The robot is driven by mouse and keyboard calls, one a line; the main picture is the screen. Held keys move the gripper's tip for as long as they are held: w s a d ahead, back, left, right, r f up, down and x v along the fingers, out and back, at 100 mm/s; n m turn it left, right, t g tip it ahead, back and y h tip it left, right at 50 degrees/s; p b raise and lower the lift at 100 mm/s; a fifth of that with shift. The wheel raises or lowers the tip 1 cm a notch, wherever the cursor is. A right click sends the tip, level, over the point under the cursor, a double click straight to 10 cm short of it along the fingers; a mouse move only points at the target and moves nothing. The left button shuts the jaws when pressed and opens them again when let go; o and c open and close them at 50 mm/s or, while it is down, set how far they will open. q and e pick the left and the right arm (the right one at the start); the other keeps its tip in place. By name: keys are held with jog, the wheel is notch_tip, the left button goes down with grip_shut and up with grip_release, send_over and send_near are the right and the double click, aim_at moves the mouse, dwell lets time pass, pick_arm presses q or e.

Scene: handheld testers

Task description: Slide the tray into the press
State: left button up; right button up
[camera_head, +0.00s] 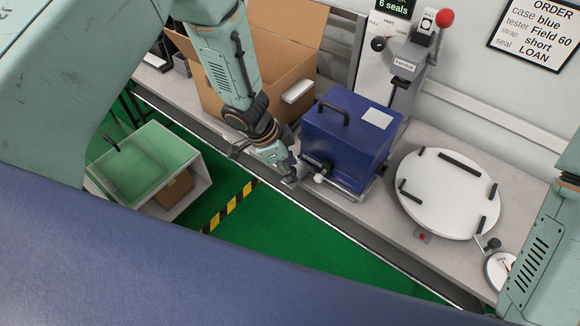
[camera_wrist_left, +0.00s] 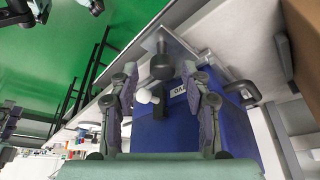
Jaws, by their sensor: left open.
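The blue case (camera_head: 345,135) stands on the bench below the press (camera_head: 395,75), with a black handle on top and a pale label. A thin metal edge of the tray (camera_head: 345,190) shows under its front; the rest is hidden. My left gripper (camera_head: 290,178) is at the case's front left corner, close to a white knob (camera_head: 319,178). In the left wrist view my left gripper (camera_wrist_left: 160,105) is open, its fingers on either side of the white knob (camera_wrist_left: 147,96) and a dark fitting, with the blue case (camera_wrist_left: 235,125) beyond. Contact cannot be told. My right gripper is not in view.
An open cardboard box (camera_head: 285,50) stands behind my left arm. A round white turntable (camera_head: 445,195) with black bars lies right of the case, near a dial gauge (camera_head: 502,270). A green-topped cabinet (camera_head: 150,170) stands lower left.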

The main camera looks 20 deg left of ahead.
pick_arm(q)
jog(key=shift+w+a+f, duration=0.1)
jog(key=shift+a, duration=0.25)
jog(key=c, duration=0.4)
jog(key=shift+d, duration=0.2)
jog(key=c, duration=0.5)
jog(key=shift+a, duration=0.1)
grip_shut()
